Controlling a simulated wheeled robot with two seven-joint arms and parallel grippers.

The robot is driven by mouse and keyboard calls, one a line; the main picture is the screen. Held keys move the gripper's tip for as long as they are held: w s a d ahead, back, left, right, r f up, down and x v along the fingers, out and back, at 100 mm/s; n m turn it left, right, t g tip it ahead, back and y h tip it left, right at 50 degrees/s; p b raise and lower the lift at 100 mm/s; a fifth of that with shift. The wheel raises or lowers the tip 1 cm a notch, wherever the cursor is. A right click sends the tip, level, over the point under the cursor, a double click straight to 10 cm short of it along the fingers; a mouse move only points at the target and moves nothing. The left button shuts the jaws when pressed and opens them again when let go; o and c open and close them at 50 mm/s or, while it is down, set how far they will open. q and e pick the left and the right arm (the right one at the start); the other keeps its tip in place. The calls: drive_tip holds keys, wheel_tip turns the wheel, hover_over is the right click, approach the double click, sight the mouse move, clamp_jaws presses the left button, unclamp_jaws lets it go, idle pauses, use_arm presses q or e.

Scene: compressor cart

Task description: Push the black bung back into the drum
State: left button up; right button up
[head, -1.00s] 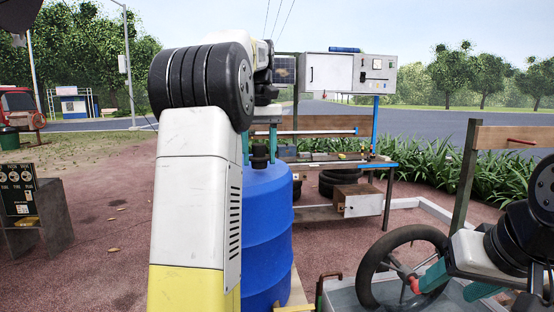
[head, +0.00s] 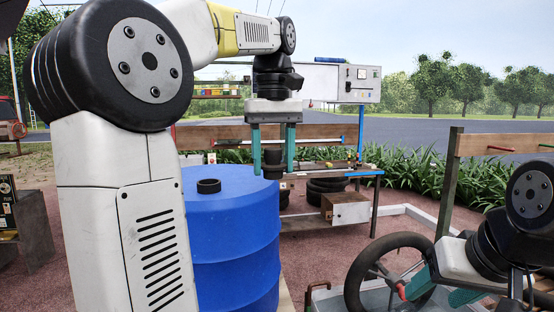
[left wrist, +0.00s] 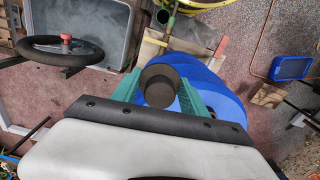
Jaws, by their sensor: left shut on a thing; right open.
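The blue drum (head: 232,245) stands upright at the centre of the head view, partly hidden by my left arm. A short black ring or collar (head: 208,186) stands on its top. My left gripper (head: 273,165) points down with its teal fingers shut on the black bung (head: 272,160). It holds the bung near the right edge of the drum top, to the right of the collar and apart from it. In the left wrist view the bung (left wrist: 160,85) sits between both fingers, in front of the drum (left wrist: 228,92). My right gripper (head: 448,292) is open, low at the right.
A black steering wheel (head: 385,270) and a grey tray (head: 335,298) are at the lower right, near my right gripper. A workbench (head: 335,172) stands behind the drum, with tyres and a white box (head: 347,208) below. A wooden rail (head: 500,143) is at the right.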

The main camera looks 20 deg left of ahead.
use_arm(q)
drive_tip(key=shift+s+d+r, duration=0.1)
drive_tip(key=shift+s+d, duration=0.25)
drive_tip(key=shift+s, duration=0.05)
drive_tip(key=w+a+r+n, duration=0.1)
drive_tip(key=a+r+n, duration=0.1)
drive_tip(key=a, duration=0.6)
drive_tip(key=w+a+r+n, duration=0.1)
drive_tip(key=a+r+n, duration=0.1)
drive_tip(key=a, duration=0.7)
drive_tip(key=shift+w+n, duration=0.15)
drive_tip(key=shift+n, duration=0.15)
drive_tip(key=shift+f, duration=2.85)
drive_tip(key=shift+f, duration=0.95)
drive_tip(key=o, duration=1.5)
drive_tip(key=shift+c, duration=0.2)
